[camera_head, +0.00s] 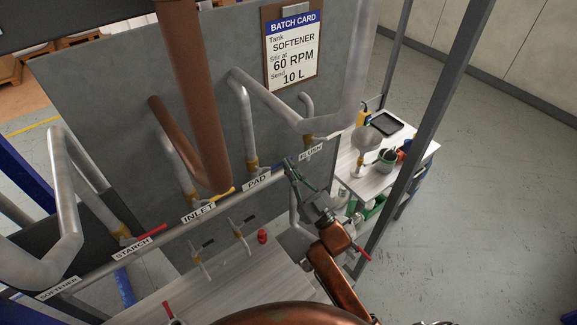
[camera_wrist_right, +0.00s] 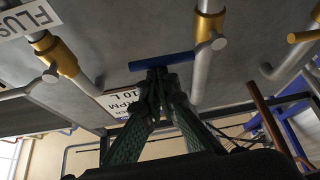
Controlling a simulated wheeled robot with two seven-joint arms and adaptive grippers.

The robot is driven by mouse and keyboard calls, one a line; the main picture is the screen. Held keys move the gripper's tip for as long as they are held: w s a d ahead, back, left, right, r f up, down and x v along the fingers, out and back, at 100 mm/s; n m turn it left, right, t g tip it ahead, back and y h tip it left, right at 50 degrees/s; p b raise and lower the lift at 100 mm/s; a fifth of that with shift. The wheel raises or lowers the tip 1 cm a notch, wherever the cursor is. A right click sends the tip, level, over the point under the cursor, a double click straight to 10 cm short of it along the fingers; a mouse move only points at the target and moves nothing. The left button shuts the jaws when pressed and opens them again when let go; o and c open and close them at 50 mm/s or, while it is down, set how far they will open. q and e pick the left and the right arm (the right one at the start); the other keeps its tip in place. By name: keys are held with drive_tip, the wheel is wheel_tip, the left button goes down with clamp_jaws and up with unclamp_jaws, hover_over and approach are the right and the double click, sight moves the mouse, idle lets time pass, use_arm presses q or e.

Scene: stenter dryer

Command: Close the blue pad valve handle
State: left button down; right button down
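The blue pad valve handle (camera_head: 264,181) is a bar right of the PAD label (camera_head: 257,182), lying roughly along the long label rail. In the right wrist view the blue handle (camera_wrist_right: 180,58) lies crosswise to the grey pad pipe (camera_wrist_right: 203,75), beside its brass collar (camera_wrist_right: 210,27). My right gripper (camera_head: 289,166) is at the handle's right end. In the wrist view the right gripper's fingers (camera_wrist_right: 158,75) come together, with their tips at the middle of the bar. They look shut; I cannot tell if they touch it. My left gripper is not in view.
The INLET label (camera_head: 198,212) with a yellow handle (camera_head: 224,193) and the STARCH label (camera_head: 132,248) with a red handle (camera_head: 150,232) are to the left. The FLUSH label (camera_head: 311,150) is close right. A thick brown pipe (camera_head: 193,90) stands in front. A side table (camera_head: 352,184) is at right.

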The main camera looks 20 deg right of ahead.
wheel_tip(320, 180, up, 4)
drive_tip(key=p, duration=0.4)
drive_tip(key=b+v, duration=0.6)
drive_tip(key=v, duration=0.5)
drive_tip(key=s+d+f+m+g+h, duration=0.1)
drive_tip(key=d+f+m+g+h, duration=0.3)
drive_tip(key=f, duration=0.6)
drive_tip(key=s+d+f+m+g+h, duration=0.1)
drive_tip(key=d+f+g+h, duration=0.4)
drive_tip(key=f, duration=0.6)
drive_tip(key=s+d+f+m+g+h, duration=0.1)
drive_tip(key=s+d+f+g, duration=0.2)
drive_tip(key=s+f+g, duration=0.55)
drive_tip(key=s+d+f+g, duration=0.15)
drive_tip(key=s+f, duration=0.35)
drive_tip(key=s, duration=0.8)
wheel_tip(320, 180, down, 40)
drive_tip(key=s+b, duration=0.2)
drive_tip(key=b, duration=0.7)
drive_tip(key=s+f+g+b, duration=0.1)
drive_tip(key=s+f+b, duration=0.2)
drive_tip(key=s+f, duration=0.7)
drive_tip(key=s+f+n+g+b, duration=0.1)
drive_tip(key=s+f+b, duration=0.3)
drive_tip(key=s+f, duration=0.6)
wheel_tip(320, 180, down, 5)
drive_tip(key=shift+a+f, duration=0.1)
drive_tip(key=shift+a, duration=0.3)
